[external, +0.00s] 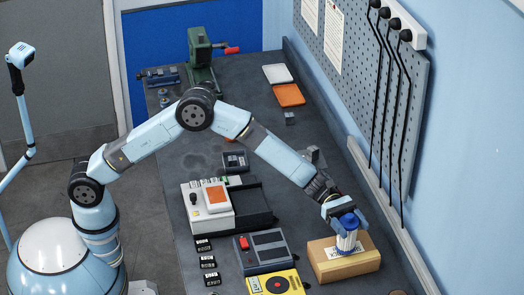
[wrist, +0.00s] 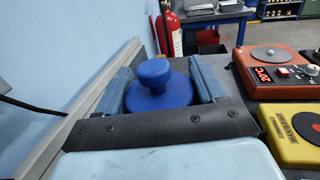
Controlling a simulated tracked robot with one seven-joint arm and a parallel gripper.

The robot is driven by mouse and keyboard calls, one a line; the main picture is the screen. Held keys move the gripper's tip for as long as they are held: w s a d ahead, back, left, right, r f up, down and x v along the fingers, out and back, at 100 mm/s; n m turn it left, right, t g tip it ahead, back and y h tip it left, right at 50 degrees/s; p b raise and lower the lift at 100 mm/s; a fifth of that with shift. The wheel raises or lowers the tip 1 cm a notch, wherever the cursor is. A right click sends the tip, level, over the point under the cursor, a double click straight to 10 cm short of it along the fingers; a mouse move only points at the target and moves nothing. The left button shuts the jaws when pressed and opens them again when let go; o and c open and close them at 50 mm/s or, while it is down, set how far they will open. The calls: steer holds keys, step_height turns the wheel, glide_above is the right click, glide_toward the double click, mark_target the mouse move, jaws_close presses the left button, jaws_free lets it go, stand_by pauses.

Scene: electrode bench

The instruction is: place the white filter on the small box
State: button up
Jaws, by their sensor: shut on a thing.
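The white filter (external: 347,242) has a ribbed white body and a blue cap. My gripper (external: 345,214) is shut on its upper part from above and holds it upright. The small cardboard box (external: 352,271) with a white label lies under the filter at the right of the bench. The filter's lower end is at the box's top face; I cannot tell whether it rests there or hovers slightly. In the wrist view, the blue cap (wrist: 158,92) with its round knob sits between the two fingers of my gripper (wrist: 163,80). The box is hidden there.
A yellow device (external: 271,284) and a grey device (external: 263,251) stand left of the box. A white-and-black instrument (external: 212,206) stands further back. The pegboard wall with hanging black cables (external: 380,110) is close on the right. The bench's back middle has free room.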

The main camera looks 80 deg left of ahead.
steer(key=shift+f, duration=0.45)
steer(key=shift+f, duration=0.1)
steer(key=o, duration=1.6)
steer(key=shift+a, duration=0.1)
